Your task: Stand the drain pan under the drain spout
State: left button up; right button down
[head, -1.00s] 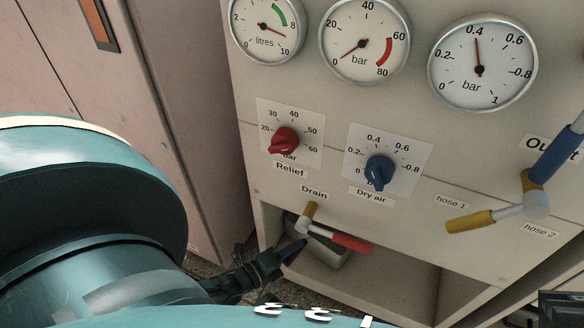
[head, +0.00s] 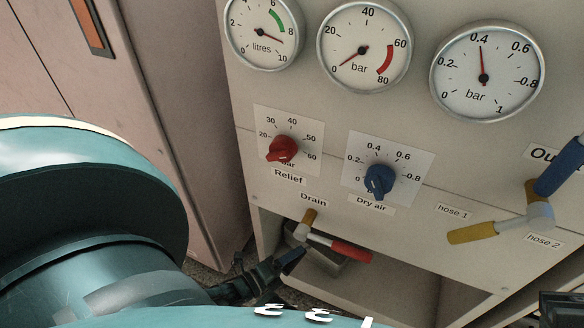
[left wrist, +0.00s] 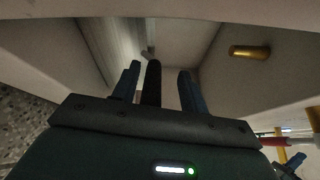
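The drain pan (head: 328,262), a grey metal box, is partly visible in the cabinet's lower opening, behind and below the Drain valve. The valve has a red handle (head: 350,251) and a brass end (head: 309,216). A brass stub, probably the drain spout (left wrist: 250,51), shows at the upper right of the left wrist view. My left gripper (head: 288,260) reaches into the opening at the pan's left side. In the wrist view its fingers (left wrist: 159,85) are apart, with a dark bar (left wrist: 152,82) between them, clear of the right finger. Contact with the pan is unclear. A dark part at lower right may be my right gripper.
The panel above carries several gauges, a red Relief knob (head: 282,149) and a blue Dry air knob (head: 380,181). A yellow-and-blue valve (head: 540,210) sticks out at right. The opening's side walls and upper edge surround my left gripper closely. Space right of the pan looks empty.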

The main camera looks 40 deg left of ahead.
pick_arm(q)
jog(key=shift+s+f, duration=0.25)
jog(key=shift+f, duration=0.1)
jog(key=p+v, duration=0.2)
jog(key=v, duration=1.1)
jog(key=shift+r, duration=0.3)
pick_arm(e)
jog(key=f+m+h, duration=0.1)
jog(key=m+h, duration=0.1)
jog(key=w+f+m+h, duration=0.1)
jog(key=f+m, duration=0.1)
jog(key=shift+a+f+h, duration=0.1)
jog(key=shift+a+h, duration=0.05)
jog(key=shift+h, duration=0.25)
